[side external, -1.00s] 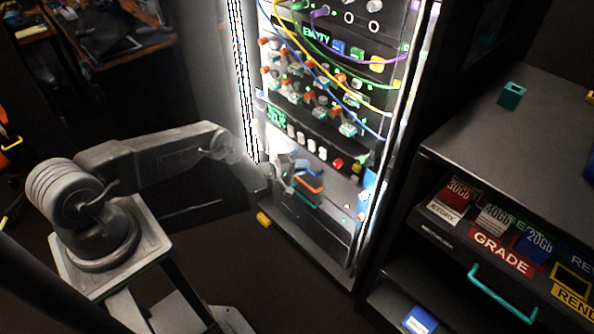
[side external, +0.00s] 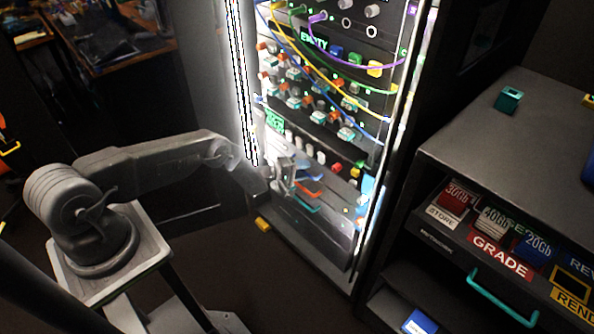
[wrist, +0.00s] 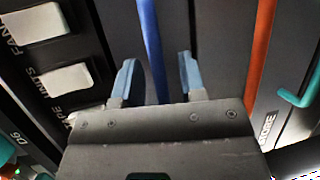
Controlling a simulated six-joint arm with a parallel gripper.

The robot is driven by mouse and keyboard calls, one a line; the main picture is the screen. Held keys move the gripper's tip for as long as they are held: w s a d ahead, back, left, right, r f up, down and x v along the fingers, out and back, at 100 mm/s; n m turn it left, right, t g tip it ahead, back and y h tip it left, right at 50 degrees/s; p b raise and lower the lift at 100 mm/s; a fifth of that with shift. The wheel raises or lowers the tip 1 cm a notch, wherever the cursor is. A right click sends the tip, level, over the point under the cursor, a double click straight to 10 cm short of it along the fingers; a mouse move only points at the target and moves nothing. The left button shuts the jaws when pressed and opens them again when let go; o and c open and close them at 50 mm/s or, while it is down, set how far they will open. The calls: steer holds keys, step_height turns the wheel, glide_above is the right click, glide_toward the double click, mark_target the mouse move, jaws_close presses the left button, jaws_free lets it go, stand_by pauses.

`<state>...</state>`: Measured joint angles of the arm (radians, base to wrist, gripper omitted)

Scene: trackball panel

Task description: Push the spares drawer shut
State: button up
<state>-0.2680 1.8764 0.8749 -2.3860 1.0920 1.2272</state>
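My gripper (side external: 284,178) is at the lower part of the lit rack panel, in front of bars coloured blue, orange and teal. In the wrist view its two pale blue fingers (wrist: 157,82) are apart. A blue bar (wrist: 149,40) runs through the gap between them as seen; whether it touches them I cannot tell. An orange bar (wrist: 262,50) and a teal handle (wrist: 302,97) lie to the right; both also show below my gripper in the side view, the orange bar (side external: 310,188) above the teal handle (side external: 307,208). Which belongs to the spares drawer I cannot read; a label near the teal handle is partly hidden.
White keys (wrist: 68,78) line the panel left of my fingers. Cables (side external: 330,75) hang across the upper rack. A cabinet (side external: 455,135) with a teal-handled drawer (side external: 500,297) stands right. A yellow block (side external: 262,224) is at the rack's lower left.

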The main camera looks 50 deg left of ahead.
steer(key=v, duration=1.4)
steer(key=shift+w, duration=0.1)
steer(key=w+d+r+m+g+h, duration=0.1)
steer(key=d+r+m+g+h, duration=0.2)
steer(key=r, duration=0.6)
steer(key=w+d+r+m+g+h, duration=0.1)
steer(key=w+d+r+m+g, duration=0.1)
steer(key=d+r, duration=0.55)
steer(key=w+d+r+m+g+h, duration=0.1)
steer(key=d+r+m+g+h, duration=0.2)
steer(key=r, duration=0.7)
steer(key=s+d+r+m+g+y, duration=0.3)
steer(key=s+d+r, duration=0.2)
steer(key=s+r, duration=0.35)
steer(key=s+d+r+m+g+y, duration=0.2)
steer(key=s+d+r+y, duration=0.15)
steer(key=s+r, duration=0.45)
steer(key=s+a+r+t+y, duration=0.1)
steer(key=s+r+t+y, duration=0.1)
steer(key=s, duration=0.5)
steer(key=s+a+r+m+t+y, duration=0.1)
steer(key=s+y, duration=0.3)
steer(key=s, duration=0.4)
steer(key=shift+a+r+t+y, duration=0.25)
steer(key=shift+r+t+y, duration=0.15)
steer(key=shift+r, duration=0.35)
